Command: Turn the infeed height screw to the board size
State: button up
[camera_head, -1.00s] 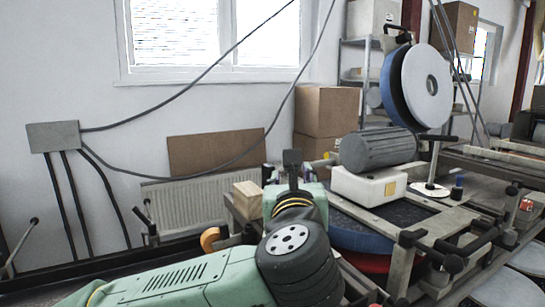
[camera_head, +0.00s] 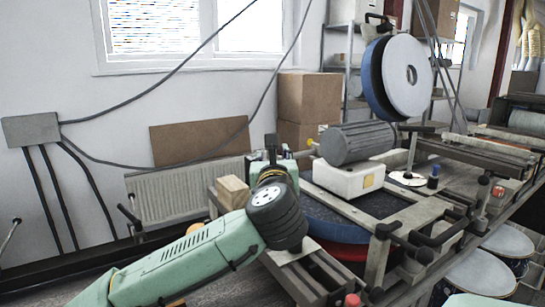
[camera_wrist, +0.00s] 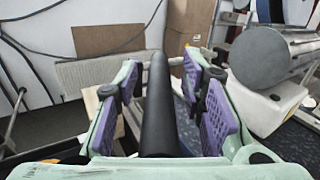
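In the wrist view my gripper (camera_wrist: 162,82) has its two purple-padded fingers spread apart. A long black round bar (camera_wrist: 158,105) lies between them and points away from the camera. Gaps show between the bar and the pads. In the head view a black end (camera_head: 271,142) stands just above my green gripper and looks like the same bar, seen end-on. What it is fixed to is hidden by my gripper and wrist. Another black T-handle (camera_head: 421,127) stands on a stem above a white disc (camera_head: 407,179) farther right on the machine. No scale reading is legible.
A grey motor (camera_head: 356,143) on a white housing (camera_head: 350,179) and a large pale wheel (camera_head: 407,76) stand right of my gripper. A wooden block (camera_head: 233,191) lies left of it. Pale drums (camera_head: 480,272) stand at lower right. A radiator (camera_head: 186,190) is behind.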

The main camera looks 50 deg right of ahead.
grip_shut()
dwell(0.3)
jog(key=shift+f+m+g+h, duration=0.1)
jog(key=shift+m+g+h, duration=0.2)
